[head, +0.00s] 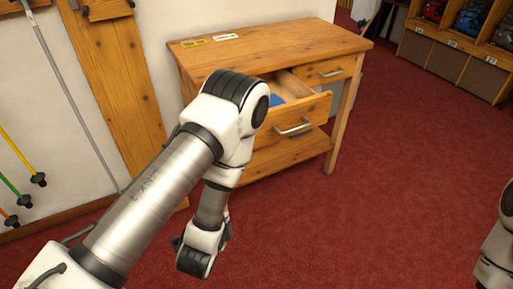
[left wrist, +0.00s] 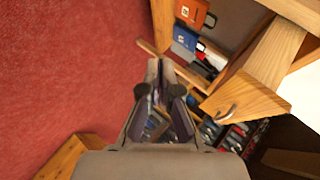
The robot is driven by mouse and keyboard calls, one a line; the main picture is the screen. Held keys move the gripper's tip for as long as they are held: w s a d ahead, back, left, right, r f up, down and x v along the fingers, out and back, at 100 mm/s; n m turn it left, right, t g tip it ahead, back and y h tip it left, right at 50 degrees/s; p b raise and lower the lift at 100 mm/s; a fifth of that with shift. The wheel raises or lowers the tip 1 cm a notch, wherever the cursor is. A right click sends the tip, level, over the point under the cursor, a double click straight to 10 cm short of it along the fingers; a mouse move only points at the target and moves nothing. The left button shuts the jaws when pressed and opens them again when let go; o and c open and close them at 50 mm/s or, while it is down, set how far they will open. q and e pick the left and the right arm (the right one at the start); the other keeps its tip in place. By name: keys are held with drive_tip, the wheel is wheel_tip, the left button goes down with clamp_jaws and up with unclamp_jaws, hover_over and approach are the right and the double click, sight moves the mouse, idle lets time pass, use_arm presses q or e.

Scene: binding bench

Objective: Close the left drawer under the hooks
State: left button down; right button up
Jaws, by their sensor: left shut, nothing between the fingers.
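The left drawer (head: 290,124) of the wooden bench is pulled out, with a metal handle on its front and something blue inside. A wooden drawer front with a handle, apparently this one, shows in the left wrist view (left wrist: 250,97). My left gripper (left wrist: 157,66) is shut and empty, left of that front and apart from it in the picture. In the head view my left arm covers the bench's left part, and the fingers are mostly hidden behind the wrist. My right gripper is out of view; only part of my right arm shows. I cannot make out the hooks.
The bench top (head: 275,47) bears two small labels. The right drawer (head: 328,71) is shut. Poles lean on the left wall. Cubbies (head: 456,49) with boots or bindings stand at the back right. The red carpet (head: 400,200) in front is clear.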

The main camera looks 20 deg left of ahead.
sight(256, 142)
use_arm(q)
drive_tip(key=w+d+r+m+t+b, duration=0.6)
drive_tip(key=w+r+t, duration=0.15)
drive_tip(key=r, duration=0.35)
drive_tip(key=shift+n+h, duration=0.3)
drive_tip(key=shift+w+a+r+b, duration=0.15)
drive_tip(key=shift+w+a+b, duration=0.45)
drive_tip(key=shift+w, duration=1.5)
drive_tip(key=shift+w+a+r+b, duration=0.1)
drive_tip(key=shift+w+a+b, duration=0.15)
drive_tip(key=shift+w+a, duration=1.35)
drive_tip(key=shift+w+a+r+b, duration=0.15)
drive_tip(key=shift+w+a+b, duration=0.2)
drive_tip(key=shift+w, duration=2.3)
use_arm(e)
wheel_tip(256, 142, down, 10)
